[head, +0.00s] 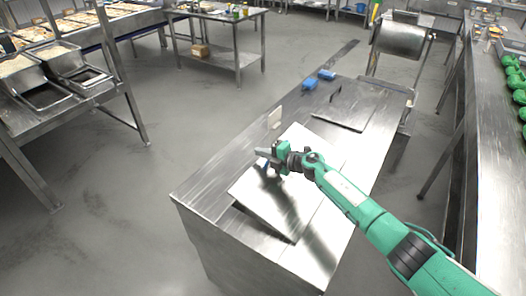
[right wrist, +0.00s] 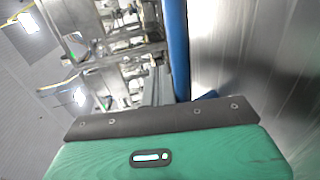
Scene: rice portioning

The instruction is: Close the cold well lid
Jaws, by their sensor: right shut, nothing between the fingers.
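The cold well lid (head: 309,145) is a shiny steel plate over the near part of the steel counter. It looks tilted, with a dark gap showing under its near left edge. My right gripper (head: 262,153) is shut and empty, just above the lid's left side. A blue bar, seemingly the lid's handle, is mostly hidden by the gripper in the head view. In the right wrist view, the blue bar (right wrist: 177,45) stands just beside my shut fingers (right wrist: 158,88), with a steel surface (right wrist: 245,50) to its right. Contact cannot be told. My left gripper is out of view.
A second flat lid (head: 343,106) lies farther along the counter (head: 205,180), near two blue items (head: 318,80). A pale upright piece (head: 274,119) stands at the left edge. A long bench with green items (head: 517,82) runs on the right. Open floor lies left.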

